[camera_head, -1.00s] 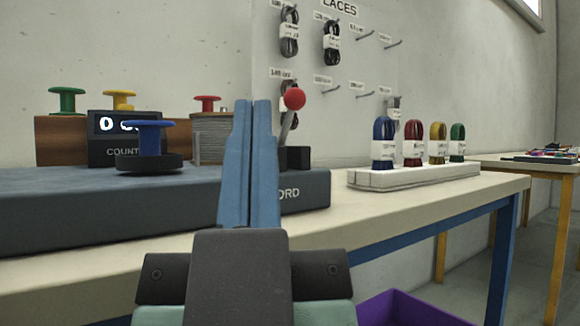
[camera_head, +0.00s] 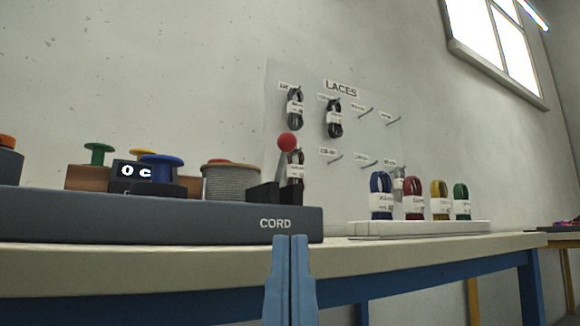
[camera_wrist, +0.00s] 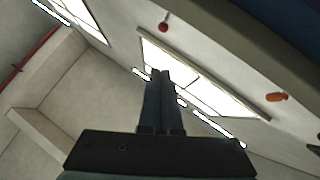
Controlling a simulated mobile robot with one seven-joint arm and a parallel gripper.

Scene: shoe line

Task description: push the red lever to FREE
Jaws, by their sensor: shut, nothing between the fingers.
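The red lever's round knob (camera_head: 286,141) stands upper right of a black block at the right end of the dark cord unit (camera_head: 150,218). A small red knob on a short stem (camera_wrist: 163,25), probably the lever's, shows beyond the fingertips in the wrist view. My gripper (camera_head: 290,240) is shut and empty, fingers pointing up. In the head view its tips overlap the unit's front lower edge, well below the knob. It also shows in the wrist view (camera_wrist: 160,75). No FREE marking is readable.
Spools, including a blue one (camera_head: 160,165) and a grey cord reel (camera_head: 231,181), stand on the unit beside a counter display (camera_head: 135,172). A white rack (camera_head: 420,229) of coloured laces stands right on the bench. A laces board (camera_head: 350,130) hangs behind.

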